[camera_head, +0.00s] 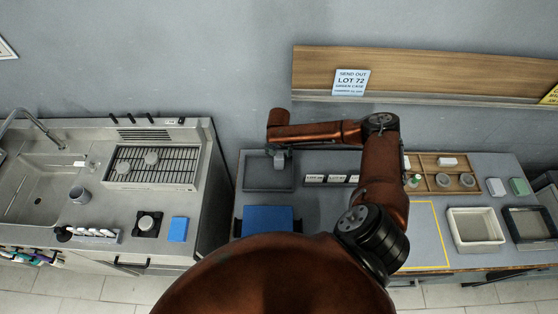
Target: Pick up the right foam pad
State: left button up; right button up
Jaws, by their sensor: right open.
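My right gripper (280,158) hangs at the end of my copper-coloured arm, over the back of a dark grey square tray or pad (262,182) on the grey bench. It is open, and I see nothing held in it. Its fingers are small here. A flat blue pad (268,219) lies in front of the dark square, partly hidden by my body. A smaller blue pad (178,229) lies on the steel counter to the left. I cannot tell by looks which piece is the right foam pad. My left gripper is not in view.
Small labelled blocks (331,178) stand right of the dark square. A wooden tray (427,180), white block (496,187), green block (519,186), white bin (477,228) and dark-framed tray (531,223) stand farther right. A steel counter (112,228) with grill rack (152,166) stands left.

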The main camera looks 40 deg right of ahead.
aim_at(279, 155)
jog(key=f, duration=0.2)
jog(key=shift+w+d+f, duration=0.1)
jog(key=shift+w+f, duration=0.1)
jog(key=shift+f, duration=0.2)
jog(key=shift+s+d+f, duration=0.1)
jog(key=shift+s+f, duration=0.05)
jog(key=shift+f, duration=0.2)
jog(key=c, duration=1)
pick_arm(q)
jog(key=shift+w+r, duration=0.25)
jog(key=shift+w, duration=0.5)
pick_arm(e)
jog(key=shift+c, duration=0.3)
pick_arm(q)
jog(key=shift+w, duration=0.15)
